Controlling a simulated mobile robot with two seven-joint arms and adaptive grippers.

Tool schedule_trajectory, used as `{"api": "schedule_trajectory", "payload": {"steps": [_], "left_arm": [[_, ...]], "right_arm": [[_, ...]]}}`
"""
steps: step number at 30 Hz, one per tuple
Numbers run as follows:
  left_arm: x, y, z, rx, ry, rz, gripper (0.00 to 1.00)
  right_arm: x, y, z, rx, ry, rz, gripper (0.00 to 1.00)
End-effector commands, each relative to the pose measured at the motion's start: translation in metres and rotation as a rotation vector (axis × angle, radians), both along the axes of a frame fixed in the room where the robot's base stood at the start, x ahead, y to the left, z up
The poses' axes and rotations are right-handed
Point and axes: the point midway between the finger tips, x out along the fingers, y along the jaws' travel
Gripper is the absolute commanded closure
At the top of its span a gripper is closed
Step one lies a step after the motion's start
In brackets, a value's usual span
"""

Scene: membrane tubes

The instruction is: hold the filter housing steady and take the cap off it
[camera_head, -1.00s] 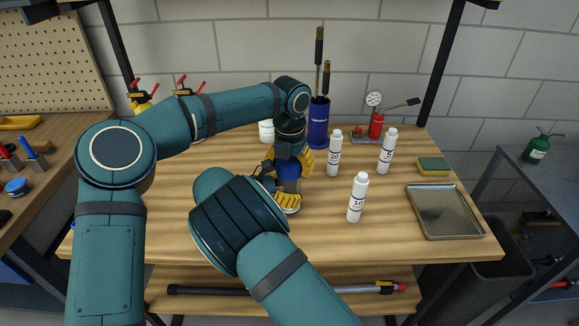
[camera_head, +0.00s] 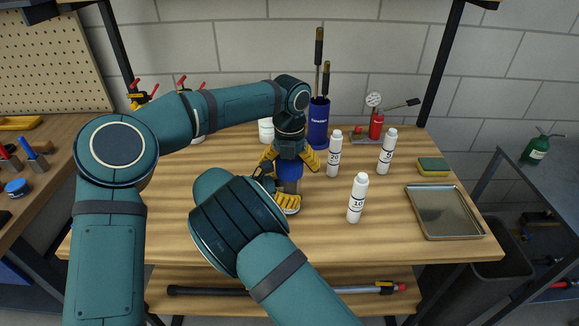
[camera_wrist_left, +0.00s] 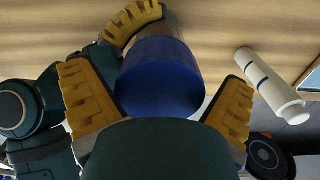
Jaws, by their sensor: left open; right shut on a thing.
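The filter housing (camera_head: 289,186) stands upright on the bench, a short metallic cylinder mostly hidden behind my right arm. Its blue cap (camera_head: 289,172) sits on top; in the left wrist view the cap (camera_wrist_left: 160,80) is large and central, with the housing (camera_wrist_left: 168,30) just beyond it. My left gripper (camera_head: 290,163) is above the cap, its yellow fingers spread on either side of it with visible gaps. My right gripper (camera_head: 284,197) is shut on the housing low down; one yellow finger shows in front of it.
White labelled bottles (camera_head: 357,198) stand close on the right. A blue holder (camera_head: 318,122) with tools stands behind. A metal tray (camera_head: 445,212), a sponge (camera_head: 433,166) and a red gauge pump (camera_head: 376,125) are further right. The front right bench is clear.

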Motion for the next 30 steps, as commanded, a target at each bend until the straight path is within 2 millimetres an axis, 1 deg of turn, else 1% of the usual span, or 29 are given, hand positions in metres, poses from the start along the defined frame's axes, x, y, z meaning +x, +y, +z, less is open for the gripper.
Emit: {"api": "schedule_trajectory", "payload": {"steps": [9,17,27,30], "left_arm": [[0.000,0.000,0.037,0.000,-0.003,0.000,0.00],[-0.001,-0.002,0.046,0.008,0.004,0.012,0.00],[-0.001,-0.001,0.071,0.008,0.001,0.079,0.00],[0.000,-0.001,0.074,0.004,-0.001,0.091,0.00]], "right_arm": [[0.000,0.000,0.000,0.000,0.000,-0.001,1.00],[0.000,0.000,0.000,0.000,0.000,-0.001,1.00],[0.000,0.000,0.000,0.000,0.000,-0.001,1.00],[0.000,0.000,0.000,0.000,0.000,0.000,1.00]]}}
